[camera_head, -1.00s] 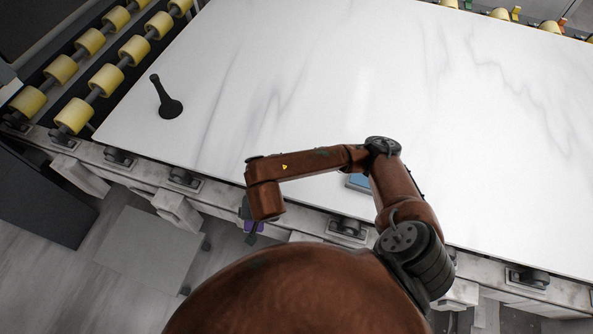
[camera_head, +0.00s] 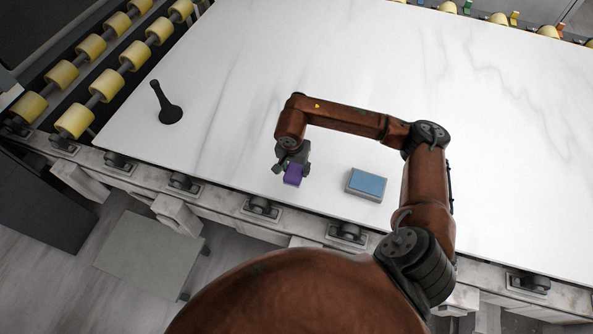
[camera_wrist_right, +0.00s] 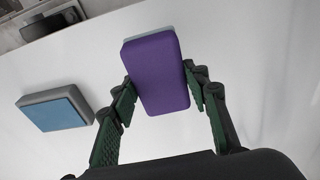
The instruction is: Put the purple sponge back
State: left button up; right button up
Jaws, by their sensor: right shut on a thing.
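The purple sponge (camera_head: 292,175) is held in my right gripper (camera_head: 292,164), over the white slab near its front edge. In the right wrist view the purple sponge (camera_wrist_right: 157,72) sits between the two green-padded fingers of the right gripper (camera_wrist_right: 160,92), which are shut on it. I cannot tell whether its underside touches the slab. A grey block with a blue top (camera_head: 367,184) lies on the slab to the right of the sponge; it also shows at the left of the right wrist view (camera_wrist_right: 54,108). My left gripper is not in view.
A black tool with a round base (camera_head: 167,106) stands at the slab's left end. The white marble slab (camera_head: 300,60) is mostly clear. Yellow rollers (camera_head: 106,80) line the left side, and the slab's front edge drops to the frame and floor.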

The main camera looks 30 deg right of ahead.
aim_at(296, 167)
jog(key=w+f, duration=0.1)
jog(key=d+f, duration=0.1)
jog(key=w+d+f, duration=0.1)
jog(key=f, duration=0.1)
jog(key=shift+w+f, duration=0.1)
jog(key=shift+w, duration=0.2)
jog(key=f, duration=0.3)
jog(key=shift+w+d+f, duration=0.1)
jog(key=shift+w+f, duration=0.1)
jog(key=shift+f, duration=0.1)
jog(key=o, duration=0.9)
jog(key=shift+o, duration=0.6)
jog(key=shift+r, duration=0.25)
jog(key=r, duration=0.3)
jog(key=a+r, duration=0.1)
jog(key=r, duration=0.3)
jog(key=s+r, duration=0.1)
jog(key=r, duration=0.3)
jog(key=shift+s+a+r, duration=0.1)
jog(key=shift+a+r, duration=0.05)
jog(key=shift+r, duration=0.1)
